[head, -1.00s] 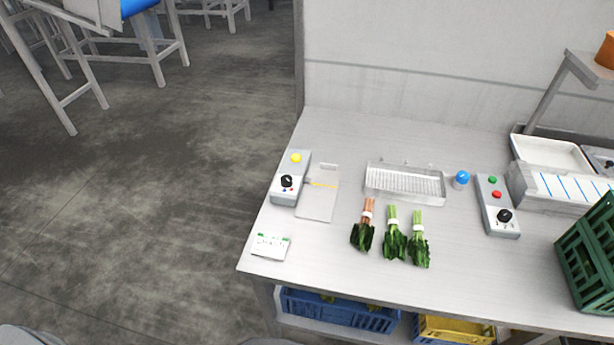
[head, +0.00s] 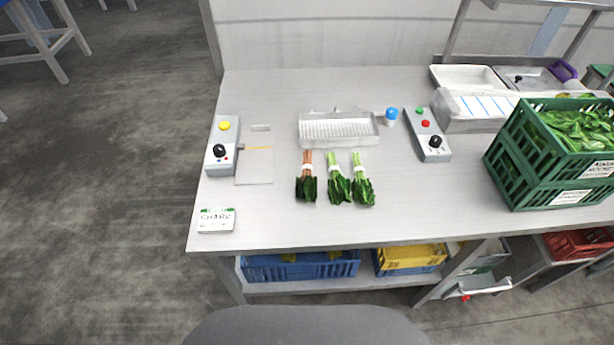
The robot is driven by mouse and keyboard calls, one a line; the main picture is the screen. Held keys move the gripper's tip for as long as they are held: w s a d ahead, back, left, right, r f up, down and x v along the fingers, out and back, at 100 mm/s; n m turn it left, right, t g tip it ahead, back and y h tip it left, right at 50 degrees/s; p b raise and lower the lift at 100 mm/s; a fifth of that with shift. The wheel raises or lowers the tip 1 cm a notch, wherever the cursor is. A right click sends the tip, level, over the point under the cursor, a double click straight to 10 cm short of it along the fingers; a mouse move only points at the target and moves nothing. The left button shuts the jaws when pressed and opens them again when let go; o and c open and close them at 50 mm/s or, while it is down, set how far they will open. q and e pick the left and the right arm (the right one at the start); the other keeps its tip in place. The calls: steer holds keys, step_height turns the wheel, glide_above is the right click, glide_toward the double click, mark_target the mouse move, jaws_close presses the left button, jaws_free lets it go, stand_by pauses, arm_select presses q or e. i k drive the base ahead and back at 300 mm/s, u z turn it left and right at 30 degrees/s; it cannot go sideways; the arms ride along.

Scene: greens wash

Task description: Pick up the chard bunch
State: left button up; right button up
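The chard bunch (head: 307,182), with reddish-orange stems, a pale band and dark green leaves, lies on the steel table (head: 420,215). It is the leftmost of three bunches in a row, stems pointing to the back. Two green-stemmed bunches lie to its right, a middle one (head: 338,185) and a right one (head: 362,187). A small card (head: 216,220) reading "CHARD" is at the table's front left. Neither of my grippers shows in the head view.
A clear wire-bottomed tray (head: 338,130) is behind the bunches. A control box (head: 222,147) and a flat plate (head: 255,165) are at left. Another control box (head: 427,135), a blue-capped container (head: 391,117) and green crates (head: 545,165) are at right. The table front is clear.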

mark_target(306, 186)
steer(key=u, duration=1.3)
steer(key=k, duration=1.1)
steer(key=z, duration=1.85)
steer(key=i, duration=0.5)
